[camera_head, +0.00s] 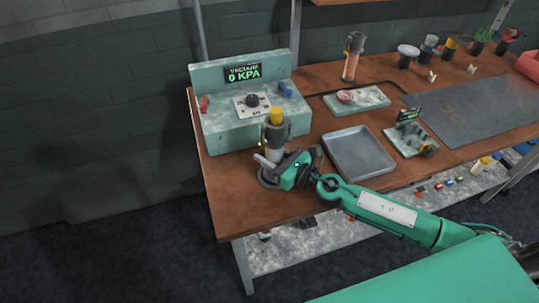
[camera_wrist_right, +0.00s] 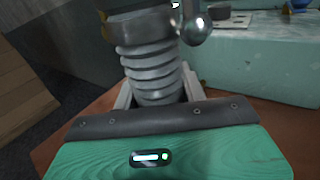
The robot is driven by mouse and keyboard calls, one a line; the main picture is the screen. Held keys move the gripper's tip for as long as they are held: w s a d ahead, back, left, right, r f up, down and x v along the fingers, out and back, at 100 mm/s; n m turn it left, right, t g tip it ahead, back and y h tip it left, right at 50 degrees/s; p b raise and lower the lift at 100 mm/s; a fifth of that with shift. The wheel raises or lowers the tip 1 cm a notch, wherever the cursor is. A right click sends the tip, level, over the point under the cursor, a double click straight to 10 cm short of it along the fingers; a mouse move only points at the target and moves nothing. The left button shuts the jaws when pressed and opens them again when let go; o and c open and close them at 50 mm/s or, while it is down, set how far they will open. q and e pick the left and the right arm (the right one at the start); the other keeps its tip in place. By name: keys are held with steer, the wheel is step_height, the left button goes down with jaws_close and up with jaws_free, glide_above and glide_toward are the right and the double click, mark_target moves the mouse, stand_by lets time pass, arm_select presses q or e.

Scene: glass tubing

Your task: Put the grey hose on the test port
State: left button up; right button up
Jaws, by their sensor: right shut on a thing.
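My right gripper (camera_head: 270,166) is low over the front left of the bench, at an upright grey fitting (camera_head: 275,132) with a yellow top and a round dark base (camera_head: 268,180). In the right wrist view its fingers are shut around a ribbed grey piece (camera_wrist_right: 152,68), under a wider metal collar (camera_wrist_right: 138,24). I cannot tell for sure whether this ribbed piece is the grey hose. The teal test box (camera_head: 225,128) stands just behind, its display reading 0 KPA. No port is clearly marked as the test port. My left gripper is out of view.
A grey metal tray (camera_head: 358,152) lies right of the gripper. Beyond it are a teal board (camera_head: 407,143) with dark fittings, a pale slab (camera_head: 357,101), an upright copper-coloured piece (camera_head: 352,60) and a dark mat (camera_head: 470,110). The bench's front left corner is bare.

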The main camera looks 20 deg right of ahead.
steer(key=shift+f, duration=0.2)
steer(key=o, duration=1.2)
